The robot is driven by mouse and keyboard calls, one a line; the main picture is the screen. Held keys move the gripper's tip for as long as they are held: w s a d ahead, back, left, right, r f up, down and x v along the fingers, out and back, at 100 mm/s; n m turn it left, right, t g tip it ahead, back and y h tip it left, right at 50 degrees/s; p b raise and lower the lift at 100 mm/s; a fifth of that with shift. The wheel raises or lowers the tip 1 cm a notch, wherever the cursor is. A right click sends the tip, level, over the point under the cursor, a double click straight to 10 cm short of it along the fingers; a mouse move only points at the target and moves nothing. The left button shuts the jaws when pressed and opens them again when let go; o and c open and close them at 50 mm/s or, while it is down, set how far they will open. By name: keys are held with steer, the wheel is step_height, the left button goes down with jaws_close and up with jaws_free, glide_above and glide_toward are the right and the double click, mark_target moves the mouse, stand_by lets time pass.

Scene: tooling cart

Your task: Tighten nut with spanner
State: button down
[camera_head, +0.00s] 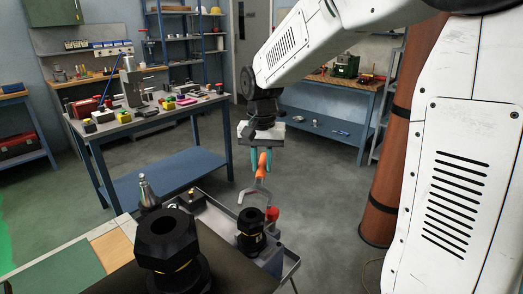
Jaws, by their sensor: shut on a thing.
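My gripper (248,166), with teal fingers, hangs from my white arm and is shut on a spanner (255,189). The spanner has an orange handle and a grey open-ended jaw, which points down in the picture. A black hex nut on a bolt or fitting (251,231), with a thin yellow line, stands at the cart's edge. The jaw shows just above this nut in the picture, apart from it. A larger black hex fitting (168,238), also with a yellow line, stands closer to the camera.
The tooling cart's grey tray (215,221) holds a small block with a knob (192,199). A red object (272,214) sits behind the smaller nut. A blue workbench (150,122) with tools stands at the left, and an orange-brown column (390,150) at the right. Floor between is clear.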

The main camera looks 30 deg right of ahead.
mark_target(258, 181)
steer(key=shift+f, duration=0.4)
steer(key=shift+s+a, duration=0.5)
steer(key=shift+s, duration=0.25)
steer(key=shift+s+a, duration=0.55)
steer(key=shift+s, duration=0.25)
steer(key=shift+s+a, duration=0.5)
steer(key=shift+s, duration=0.35)
steer(key=shift+a, duration=0.1)
steer(key=shift+w+a+n, duration=0.35)
steer(key=shift+a+n, duration=0.2)
steer(key=shift+n, duration=0.15)
steer(key=shift+a, duration=0.1)
steer(key=shift+w+a+n, duration=0.3)
steer(key=shift+a+n, duration=0.25)
steer(key=shift+n, duration=0.05)
